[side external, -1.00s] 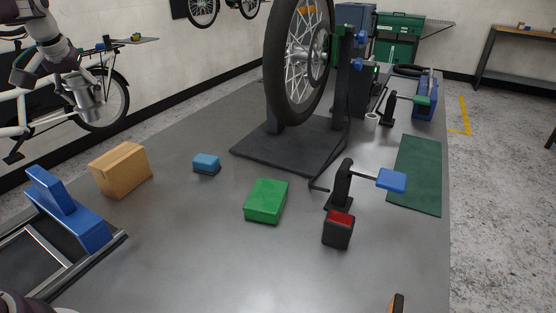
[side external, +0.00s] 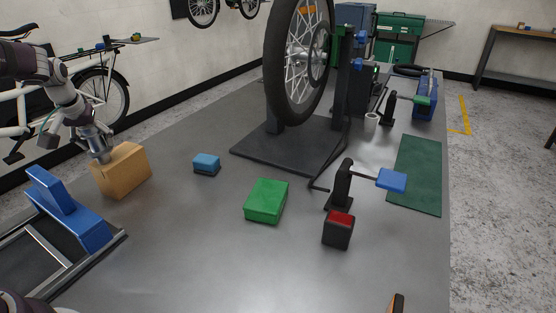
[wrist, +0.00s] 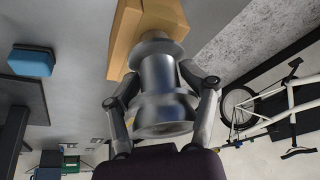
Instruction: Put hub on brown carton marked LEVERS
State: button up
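The hub (wrist: 160,85) is a silver metal spool with wide flanges. In the wrist view it sits between the two fingers of my gripper (wrist: 162,78), which is shut on it. The brown carton (side external: 124,172) stands on the bench at the left in the side view. It also shows just beyond the hub in the wrist view (wrist: 120,45). In the side view the hub (side external: 98,150) is tilted at the left end of the carton's top. I cannot tell whether it touches the carton. No LEVERS marking is readable.
A blue stand (side external: 70,215) is close in front of the carton. A small blue block (side external: 206,164) and a green box (side external: 266,201) lie to its right. A wheel on a black stand (side external: 290,150) rises mid-bench. Bare bench lies between them.

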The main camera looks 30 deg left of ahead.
jog(key=o, duration=0.4)
jog(key=shift+o, duration=0.2)
jog(key=v, duration=1.2)
jog(key=s+d+r+m+t+h, duration=0.1)
jog(key=d+m, duration=0.1)
jog(key=d, duration=0.4)
jog(key=s+d+r+m, duration=0.1)
jog(key=d+r+m, duration=0.1)
jog(key=d, duration=0.4)
jog(key=s+d+f+m+t+h, duration=0.1)
jog(key=s+d+f+m, duration=0.3)
jog(key=s+d, duration=0.4)
jog(key=shift+s+d+f+m+h, duration=0.15)
jog(key=shift+d+m+h, duration=0.25)
jog(key=shift+d+h, duration=0.5)
jog(key=shift+d, duration=0.15)
